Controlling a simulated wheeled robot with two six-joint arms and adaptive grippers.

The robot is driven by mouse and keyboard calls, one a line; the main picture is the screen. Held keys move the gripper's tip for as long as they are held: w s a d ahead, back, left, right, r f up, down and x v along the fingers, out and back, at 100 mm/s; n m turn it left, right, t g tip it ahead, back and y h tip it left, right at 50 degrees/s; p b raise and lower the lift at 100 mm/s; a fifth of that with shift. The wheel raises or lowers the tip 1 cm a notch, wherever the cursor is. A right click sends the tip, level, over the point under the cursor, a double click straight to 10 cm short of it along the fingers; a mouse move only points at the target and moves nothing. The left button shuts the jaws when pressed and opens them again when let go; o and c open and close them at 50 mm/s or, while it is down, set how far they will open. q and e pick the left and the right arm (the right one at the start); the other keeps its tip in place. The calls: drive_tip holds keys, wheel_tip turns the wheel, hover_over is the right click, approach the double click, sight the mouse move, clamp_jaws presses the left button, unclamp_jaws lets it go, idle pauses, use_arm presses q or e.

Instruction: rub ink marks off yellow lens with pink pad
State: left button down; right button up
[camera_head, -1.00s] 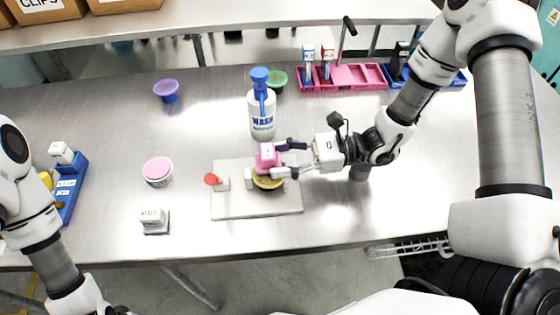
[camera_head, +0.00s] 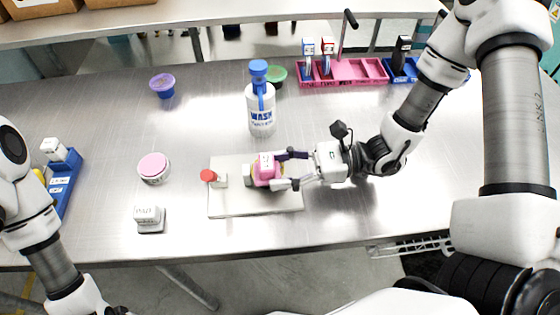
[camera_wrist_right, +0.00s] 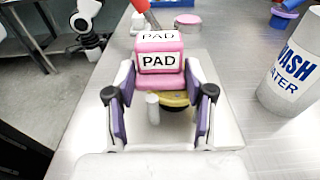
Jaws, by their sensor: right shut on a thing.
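The pink pad (camera_head: 265,168), labelled PAD, is between the fingers of my right gripper (camera_head: 284,170), which is shut on it; it also shows in the right wrist view (camera_wrist_right: 160,62). The pad is over the yellow lens, whose edge (camera_wrist_right: 174,99) shows below the pad in the right wrist view. The lens is mostly hidden by the pad, and I cannot see any ink marks or tell whether pad and lens touch. The lens is on a pale board (camera_head: 250,205) with a red-topped clamp (camera_head: 212,177). My left gripper is not in view; only part of its arm shows at left.
A WASH bottle (camera_head: 261,112) stands behind the board. A pink-topped jar (camera_head: 154,168) and a small white stamp block (camera_head: 149,217) are to the left. The table right of the board is clear.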

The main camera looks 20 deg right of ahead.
drive_tip(key=shift+s+d+f+b, duration=0.1)
drive_tip(key=shift+s+f+b, duration=0.1)
drive_tip(key=shift+b, duration=0.1)
drive_tip(key=shift+r, duration=0.1)
drive_tip(key=shift+w, duration=0.15)
drive_tip(key=shift+w+d+r, duration=0.15)
drive_tip(key=shift+w, duration=0.25)
drive_tip(key=shift+w+d, duration=0.2)
drive_tip(key=shift+w, duration=0.3)
drive_tip(key=shift+w+d, duration=0.25)
drive_tip(key=shift+w, duration=0.75)
drive_tip(key=shift+s, duration=0.1)
drive_tip(key=shift+r, duration=0.1)
